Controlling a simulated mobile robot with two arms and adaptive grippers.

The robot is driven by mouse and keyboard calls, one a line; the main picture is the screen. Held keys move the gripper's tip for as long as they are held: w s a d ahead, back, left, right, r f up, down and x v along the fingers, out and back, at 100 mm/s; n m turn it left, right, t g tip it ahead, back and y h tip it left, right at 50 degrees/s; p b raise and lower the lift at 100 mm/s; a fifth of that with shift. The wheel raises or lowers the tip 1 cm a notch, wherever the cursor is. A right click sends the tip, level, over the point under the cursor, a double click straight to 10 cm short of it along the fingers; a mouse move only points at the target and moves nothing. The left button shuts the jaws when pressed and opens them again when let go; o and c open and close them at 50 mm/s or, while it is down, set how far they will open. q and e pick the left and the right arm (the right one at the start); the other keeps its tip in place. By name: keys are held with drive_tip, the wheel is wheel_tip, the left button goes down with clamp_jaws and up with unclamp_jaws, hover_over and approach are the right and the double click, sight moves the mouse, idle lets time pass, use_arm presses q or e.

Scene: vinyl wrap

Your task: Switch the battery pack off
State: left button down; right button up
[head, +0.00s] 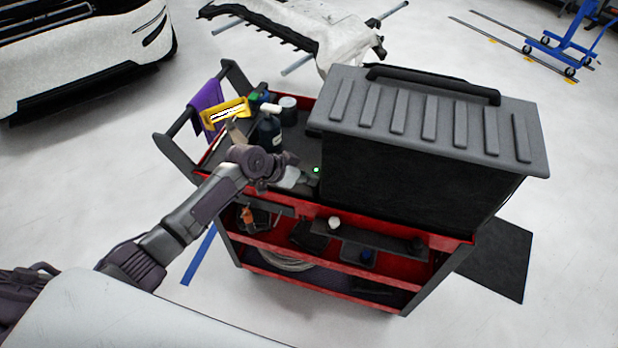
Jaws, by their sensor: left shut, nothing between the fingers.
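A large black box with a grey ribbed lid and a top handle, which looks like the battery pack (410,180), stands on the right part of a red and black tool cart (345,224). A small green light (316,170) glows by its left side. A switch itself cannot be made out. My left gripper (312,184) is shut and empty, low over the cart top. Its fingertips are close to the box's left side, just below the green light; I cannot tell whether they touch. My right gripper is out of view.
A dark bottle (270,128), a yellow tool (227,114) and a purple cloth (208,102) are at the cart's left end. Lower shelves hold small items. A white car (85,50) and a bumper on a stand (300,28) are behind. Floor at right is mostly clear.

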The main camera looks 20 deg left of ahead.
use_arm(q)
drive_tip(key=shift+s+f+y, duration=0.1)
drive_tip(key=shift+f+y, duration=0.1)
drive_tip(key=shift+y, duration=0.1)
drive_tip(key=shift+w+a+r, duration=0.25)
drive_tip(key=shift+w+a, duration=0.3)
drive_tip(key=r+p, duration=0.3)
drive_tip(key=r, duration=0.1)
drive_tip(key=shift+d+r+p, duration=0.1)
drive_tip(key=shift+d+p, duration=0.2)
drive_tip(key=shift+p, duration=0.05)
drive_tip(key=s+d+b+v, duration=0.1)
drive_tip(key=s+b+v, duration=0.1)
drive_tip(key=v, duration=0.8)
drive_tip(key=shift+f, duration=0.2)
drive_tip(key=shift+w+d, duration=0.1)
drive_tip(key=shift+d, duration=0.05)
